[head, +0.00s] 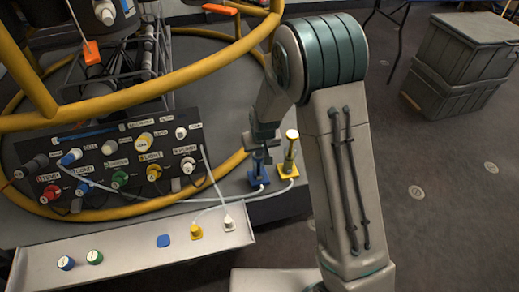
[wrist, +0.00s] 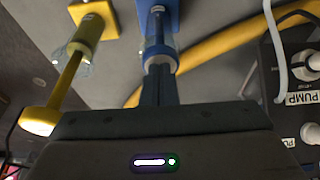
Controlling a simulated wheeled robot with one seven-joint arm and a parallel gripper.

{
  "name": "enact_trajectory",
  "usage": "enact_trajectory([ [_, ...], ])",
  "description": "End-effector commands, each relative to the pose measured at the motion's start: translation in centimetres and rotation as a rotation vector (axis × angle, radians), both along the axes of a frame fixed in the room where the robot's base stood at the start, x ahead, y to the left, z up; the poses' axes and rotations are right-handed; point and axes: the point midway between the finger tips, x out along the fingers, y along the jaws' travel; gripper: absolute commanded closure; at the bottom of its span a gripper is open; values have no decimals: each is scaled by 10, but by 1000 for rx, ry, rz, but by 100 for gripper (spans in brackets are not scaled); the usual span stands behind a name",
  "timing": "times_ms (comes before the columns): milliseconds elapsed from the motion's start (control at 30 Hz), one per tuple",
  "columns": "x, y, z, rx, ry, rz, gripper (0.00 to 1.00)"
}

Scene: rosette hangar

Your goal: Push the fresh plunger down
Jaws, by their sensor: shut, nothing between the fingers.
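Two upright plungers stand side by side on the deck right of the black panel. The blue one (head: 259,171) has a blue square base and shows in the wrist view (wrist: 160,38) with a pale collar. The yellow one (head: 291,150) has a pale yellow cap on a raised rod; in the wrist view its rod and cap (wrist: 40,121) reach toward the camera. My gripper (head: 262,146) is shut and empty, directly over the blue plunger. In the wrist view its fingertips (wrist: 158,74) meet the blue plunger's top end, which they partly hide; I cannot tell if they touch. No "fresh" label is readable.
The black panel (head: 110,170) with coloured knobs and cables stands left of the plungers; its PUMP label (wrist: 302,98) shows close by. A yellow ring rail (head: 233,163) runs behind them. A pale tray (head: 130,255) lies in front. Grey crates (head: 460,65) stand far right.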

Motion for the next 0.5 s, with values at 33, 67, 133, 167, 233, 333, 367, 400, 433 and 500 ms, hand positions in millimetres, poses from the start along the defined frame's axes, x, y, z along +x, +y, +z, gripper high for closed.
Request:
enact_trajectory([
  [33,-1,-1,10,0,1,-1,100],
  [67,0,-1,15,0,0,-1,100],
  [133,0,-1,29,2,-5,-2,100],
  [167,1,-1,36,2,-7,-2,100],
  [233,0,-1,50,4,-10,-2,100],
  [333,-7,-3,74,4,-13,-1,100],
  [367,-9,-4,81,4,-12,0,100],
  [400,-12,-4,89,4,-12,-1,100],
  [433,-14,-5,95,4,-12,-1,100],
  [500,-17,-6,108,4,-12,-2,100],
])
